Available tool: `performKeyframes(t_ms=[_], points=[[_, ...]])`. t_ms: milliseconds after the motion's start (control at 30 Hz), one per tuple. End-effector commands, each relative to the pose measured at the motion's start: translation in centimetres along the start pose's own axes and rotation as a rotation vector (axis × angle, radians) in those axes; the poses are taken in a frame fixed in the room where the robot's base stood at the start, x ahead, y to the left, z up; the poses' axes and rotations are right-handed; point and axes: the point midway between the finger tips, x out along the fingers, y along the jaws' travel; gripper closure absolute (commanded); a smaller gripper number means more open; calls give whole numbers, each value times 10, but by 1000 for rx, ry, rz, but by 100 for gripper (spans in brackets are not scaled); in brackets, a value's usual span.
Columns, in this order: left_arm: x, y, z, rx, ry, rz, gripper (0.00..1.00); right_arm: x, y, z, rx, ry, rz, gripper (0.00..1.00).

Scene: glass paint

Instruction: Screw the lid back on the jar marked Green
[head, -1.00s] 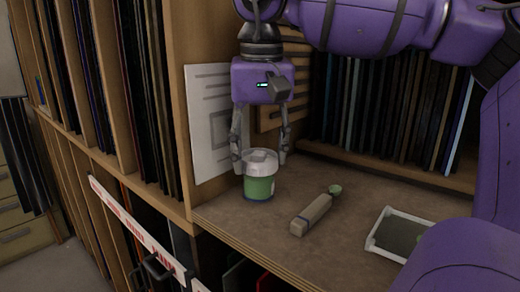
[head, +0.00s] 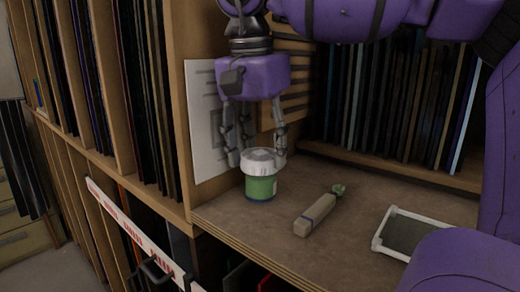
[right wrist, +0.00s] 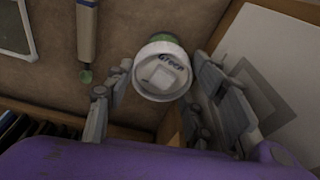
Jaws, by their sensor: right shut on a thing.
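The jar (head: 262,187) is green with a dark blue base and stands upright on the shelf top near its left front edge. A white lid (head: 262,167) with a raised square knob sits on top of it; I cannot tell how tight it is. In the right wrist view the lid (right wrist: 150,91) reads "Green", and a bit of the green jar shows behind it. My right gripper (head: 257,158) points down from above, shut on the lid, with its fingers on either side of the rim. My left gripper is not in view.
A pale-handled tool (head: 314,215) with a green tip lies right of the jar. A white-framed dark panel (head: 405,234) lies further right. A white paper sheet (head: 204,125) hangs on the wooden divider behind. Upright sheets (head: 400,100) fill the rack at the back.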

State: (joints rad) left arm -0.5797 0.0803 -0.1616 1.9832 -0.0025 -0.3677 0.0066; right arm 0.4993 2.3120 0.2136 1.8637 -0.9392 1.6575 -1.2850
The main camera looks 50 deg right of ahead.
Motion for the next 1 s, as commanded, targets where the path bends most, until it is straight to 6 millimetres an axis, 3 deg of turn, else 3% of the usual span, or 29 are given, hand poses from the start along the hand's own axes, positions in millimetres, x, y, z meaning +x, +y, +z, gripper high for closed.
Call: performKeyframes(t_ms=[200,567,1000], points=[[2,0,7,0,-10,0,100,2,-1,1,243,1,40,68],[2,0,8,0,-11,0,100,2,-2,1,304,0,49,68],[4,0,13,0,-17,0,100,3,-4,0,752,1,114,68]])
